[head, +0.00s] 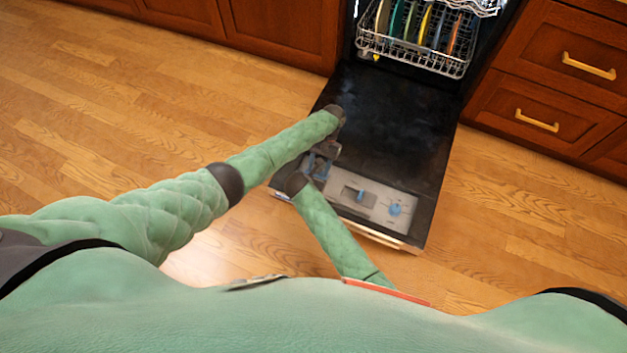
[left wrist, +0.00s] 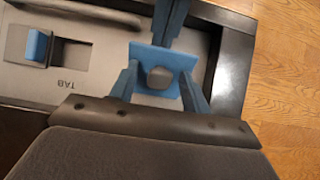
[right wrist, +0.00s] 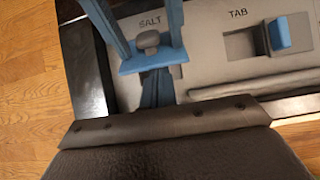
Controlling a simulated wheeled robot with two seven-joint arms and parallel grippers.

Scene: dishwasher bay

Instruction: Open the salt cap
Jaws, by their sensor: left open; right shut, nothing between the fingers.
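The salt cap is a blue square flap with a grey knob. It shows in the left wrist view (left wrist: 160,77) and, below the SALT label, in the right wrist view (right wrist: 130,67). It looks tilted, its edge on my right gripper's side raised. My left gripper (left wrist: 157,85) is open, its blue fingers on either side of the cap. My right gripper (right wrist: 158,80) is shut and empty, its fingertips right at the cap's near edge. Contact is unclear. In the head view both grippers meet at the panel's left end, and the cap is hard to make out.
The dishwasher door (head: 390,120) lies open and flat. Its pale dispenser panel (head: 375,214) carries a blue TAB slider (left wrist: 36,46) and a blue round knob (head: 395,209). A rack (head: 415,55) with plates stands at the back. Wooden floor lies free on both sides.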

